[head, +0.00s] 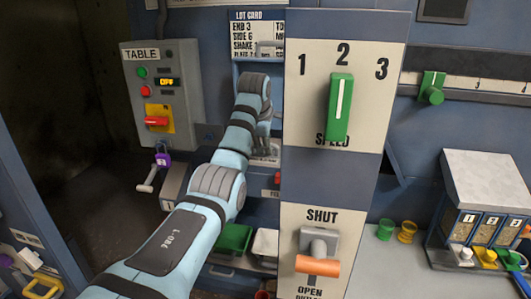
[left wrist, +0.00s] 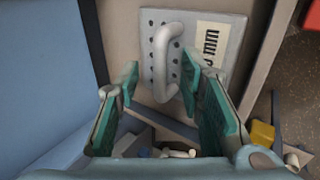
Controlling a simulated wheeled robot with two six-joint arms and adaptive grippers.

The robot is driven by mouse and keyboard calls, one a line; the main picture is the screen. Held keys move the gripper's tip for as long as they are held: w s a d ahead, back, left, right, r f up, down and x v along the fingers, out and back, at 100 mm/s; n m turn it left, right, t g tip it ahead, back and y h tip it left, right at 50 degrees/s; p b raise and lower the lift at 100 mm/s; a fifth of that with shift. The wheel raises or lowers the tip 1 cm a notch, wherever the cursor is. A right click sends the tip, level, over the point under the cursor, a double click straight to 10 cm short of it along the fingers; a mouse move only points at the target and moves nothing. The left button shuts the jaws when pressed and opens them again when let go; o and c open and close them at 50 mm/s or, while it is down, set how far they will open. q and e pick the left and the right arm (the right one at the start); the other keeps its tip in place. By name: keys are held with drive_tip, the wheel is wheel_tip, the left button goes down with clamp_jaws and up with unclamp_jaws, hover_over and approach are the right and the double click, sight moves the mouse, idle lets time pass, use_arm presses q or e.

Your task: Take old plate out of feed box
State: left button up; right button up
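In the left wrist view a grey plate (left wrist: 192,27) with rows of small holes stands in an opening. It has a thick pale loop handle (left wrist: 160,60) and a cream label with dark print. My left gripper (left wrist: 159,82) is open, with one teal-padded finger on each side of the handle's lower part. I cannot tell whether the pads touch the handle. In the head view my left gripper (head: 265,128) is below the lot card, beside the speed panel. The plate cannot be made out clearly there. My right gripper is not in view.
The speed panel (head: 367,70) with its green lever stands close right of my left arm. The table control box (head: 165,95) is to the left. A green bin (head: 233,238) is below. In the wrist view a yellow block (left wrist: 262,134) lies at lower right.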

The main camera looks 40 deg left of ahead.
use_arm(q)
drive_tip(key=shift+w+a+f, duration=0.25)
drive_tip(key=shift+a+f, duration=0.05)
drive_tip(key=shift+f, duration=0.25)
drive_tip(key=shift+d, duration=0.1)
clamp_jaws()
